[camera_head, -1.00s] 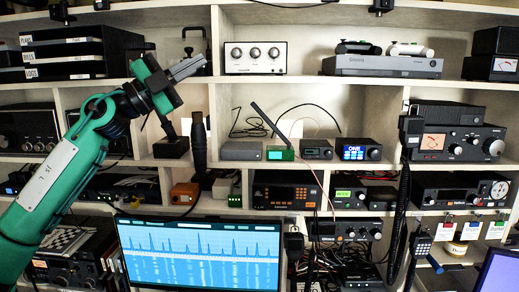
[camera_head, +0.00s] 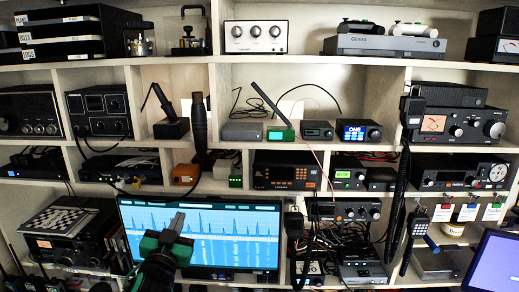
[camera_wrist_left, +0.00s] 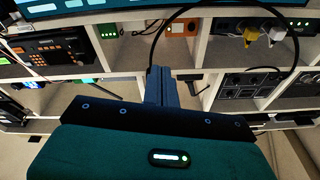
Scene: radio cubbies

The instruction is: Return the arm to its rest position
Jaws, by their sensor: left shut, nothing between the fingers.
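My left gripper (camera_head: 175,224) is low in the head view, in front of the lower left part of the wide monitor (camera_head: 235,236). Its grey fingers are together and point up, with nothing between them. In the left wrist view the shut fingers (camera_wrist_left: 161,84) stand beyond the green gripper body. The fingers appear clear of the shelves. Most of the left arm is hidden below the picture's lower edge. My right gripper is not in view.
White cubbies (camera_head: 390,68) full of radios fill the background. A second screen (camera_head: 497,262) stands at the lower right. A dark handset with a cable (camera_head: 418,224) hangs at the right. A chessboard-patterned item (camera_head: 62,220) lies at the lower left.

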